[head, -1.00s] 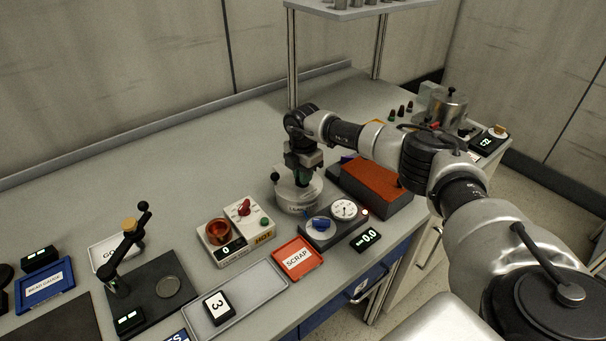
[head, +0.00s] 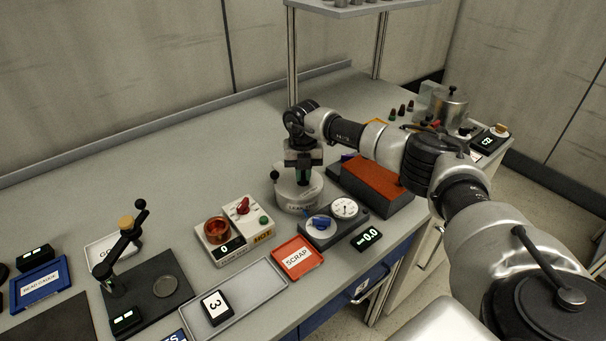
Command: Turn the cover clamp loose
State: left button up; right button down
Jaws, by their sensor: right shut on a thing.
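The drum (head: 297,201) is a pale round vessel standing on the bench, in the middle of the head view. My right gripper (head: 303,178) points down over its top and is shut on the cover clamp, a dark green piece that is mostly hidden between the fingers. A black ball knob (head: 274,174) sticks up at the drum's left side. My left gripper is out of the picture.
In front of the drum stands a grey box with a blue knob (head: 319,223) and a dial (head: 344,208). A red SCRAP tray (head: 298,258) and a HOT unit (head: 235,230) are near. An orange-topped block (head: 376,184) stands close on the right.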

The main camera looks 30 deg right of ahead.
aim_at(303, 174)
jog(key=n+b, duration=0.1)
jog(key=n, duration=0.5)
jog(key=shift+n+b, duration=0.3)
jog(key=shift+n, duration=0.1)
dwell(0.4)
jog(key=c, duration=1.2)
grip_release()
jog(key=shift+o, duration=0.2)
notch_tip(303, 174, up, 11)
jog(key=b, duration=0.1)
jog(key=shift+b, duration=0.3)
jog(key=shift+f, duration=0.1)
